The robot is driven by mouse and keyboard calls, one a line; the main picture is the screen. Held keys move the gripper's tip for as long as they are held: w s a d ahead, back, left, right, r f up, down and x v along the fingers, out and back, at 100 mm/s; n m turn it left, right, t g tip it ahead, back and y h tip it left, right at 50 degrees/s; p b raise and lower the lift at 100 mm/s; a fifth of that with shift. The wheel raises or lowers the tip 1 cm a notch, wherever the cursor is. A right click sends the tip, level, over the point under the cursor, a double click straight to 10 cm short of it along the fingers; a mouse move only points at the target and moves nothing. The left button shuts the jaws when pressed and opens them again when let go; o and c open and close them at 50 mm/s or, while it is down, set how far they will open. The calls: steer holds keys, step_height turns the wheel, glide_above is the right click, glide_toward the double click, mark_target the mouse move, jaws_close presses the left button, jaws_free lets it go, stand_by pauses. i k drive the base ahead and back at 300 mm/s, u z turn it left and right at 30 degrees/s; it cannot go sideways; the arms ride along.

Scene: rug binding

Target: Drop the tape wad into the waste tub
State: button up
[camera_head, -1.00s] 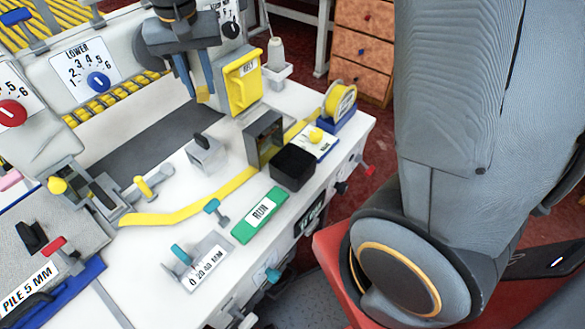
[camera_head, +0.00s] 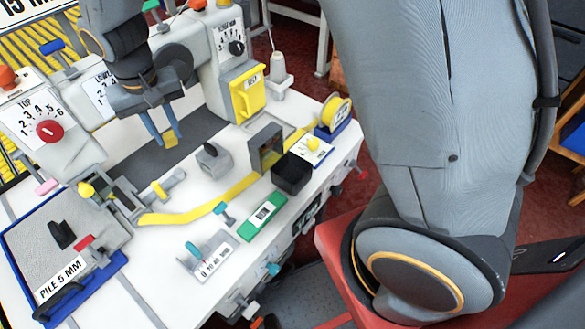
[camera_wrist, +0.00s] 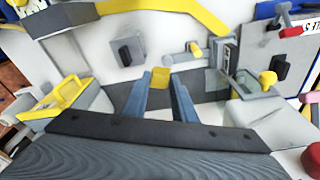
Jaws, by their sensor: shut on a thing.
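The tape wad is a small yellow piece (camera_head: 170,139) between the blue fingertips of my gripper (camera_head: 164,132). In the wrist view the wad (camera_wrist: 160,77) sits between the two fingers (camera_wrist: 160,98), above the dark plate. A small black open-topped box (camera_head: 292,173), which looks like the waste tub, stands at the right of the white worktop, beside a grey guide block. My gripper is well to its left and farther back. The inside of the box is too dark to make out.
A yellow strip (camera_head: 185,216) runs across the white worktop to a tape roll (camera_head: 335,113). A grey block with a black knob (camera_head: 213,159) stands between my gripper and the black box. A yellow pocket (camera_head: 247,92) hangs on the machine.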

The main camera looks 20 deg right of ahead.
mark_target(297, 177)
steer(key=u, duration=1.25)
steer(key=k, duration=0.65)
steer(key=z, duration=1.95)
